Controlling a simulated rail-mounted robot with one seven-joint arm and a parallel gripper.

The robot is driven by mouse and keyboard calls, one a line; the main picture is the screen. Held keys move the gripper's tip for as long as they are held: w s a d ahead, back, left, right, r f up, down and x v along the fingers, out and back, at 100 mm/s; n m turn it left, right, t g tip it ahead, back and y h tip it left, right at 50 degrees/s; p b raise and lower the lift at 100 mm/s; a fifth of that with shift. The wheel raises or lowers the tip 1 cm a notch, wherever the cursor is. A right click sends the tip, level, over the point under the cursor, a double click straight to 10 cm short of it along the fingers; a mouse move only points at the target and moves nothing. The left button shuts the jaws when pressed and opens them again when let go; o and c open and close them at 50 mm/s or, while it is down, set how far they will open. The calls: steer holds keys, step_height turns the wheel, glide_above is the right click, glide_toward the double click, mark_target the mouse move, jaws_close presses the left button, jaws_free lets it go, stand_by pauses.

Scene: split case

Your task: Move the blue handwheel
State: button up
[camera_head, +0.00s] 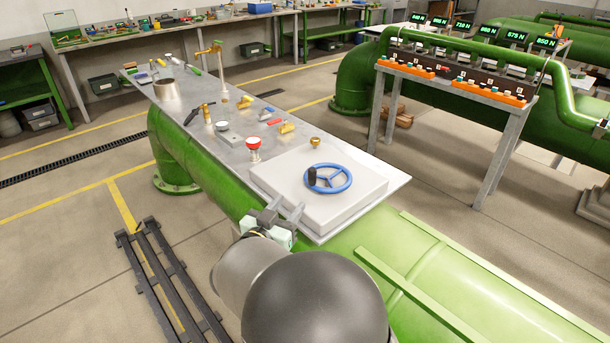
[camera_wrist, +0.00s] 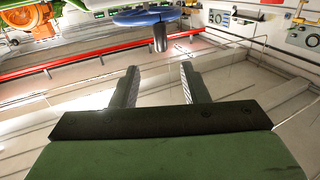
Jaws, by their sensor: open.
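The blue handwheel (camera_head: 328,180) lies flat on top of a low white box (camera_head: 277,178). It has spokes and a dark upright knob (camera_head: 312,175) on the left side of its rim. My gripper (camera_head: 284,207) is at the box's near left edge, apart from the wheel, with its two fingers spread and nothing between them. In the wrist view my gripper (camera_wrist: 160,75) is open in the foreground. The handwheel (camera_wrist: 142,17) shows at the top there, beyond the fingertips and partly cut off by the frame, with its knob (camera_wrist: 160,38) hanging downward in the picture.
The box sits at the near end of a grey metal bench top (camera_head: 190,105) on a green pipe. A red-topped gauge (camera_head: 253,148), a brass fitting (camera_head: 315,142) and several tools stand farther back. A console (camera_head: 455,78) with orange panels stands at the right.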

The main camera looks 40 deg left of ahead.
mark_target(310, 178)
steer(key=p+x, duration=0.1)
steer(key=x, duration=1.2)
steer(key=shift+w+a+p, duration=0.1)
steer(key=shift+w+p, duration=0.25)
steer(key=shift+p, duration=0.05)
steer(key=shift+c, duration=0.3)
jaws_close()
